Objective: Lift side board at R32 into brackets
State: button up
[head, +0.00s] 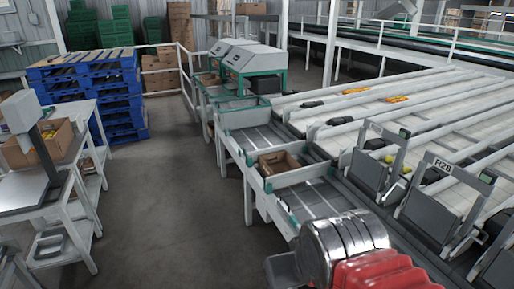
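No label reading R32 can be made out. A frame with an R28 sign (444,166) stands at the end of a sorting lane at the right, with a grey board (425,212) low beneath it. A similar frame (385,130) farther back also has a grey board (369,174) at its foot; its label is not readable. I cannot tell which board is the one at R32, or whether any board sits in brackets. My arm fills the bottom middle and hides part of the floor and the near packing stand. My gripper is not in view.
Packing stands (289,222) run along the lane ends, one holding an open cardboard box (273,162). A white bench (80,200) with a scale is at the left. Blue pallets (120,112) are stacked behind it. The grey floor (170,210) between is clear.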

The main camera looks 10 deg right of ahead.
aim_at(289, 178)
jog(key=u, duration=0.15)
jog(key=i, duration=2.15)
jog(key=z, duration=0.4)
jog(key=i, duration=1.55)
jog(key=z, duration=0.35)
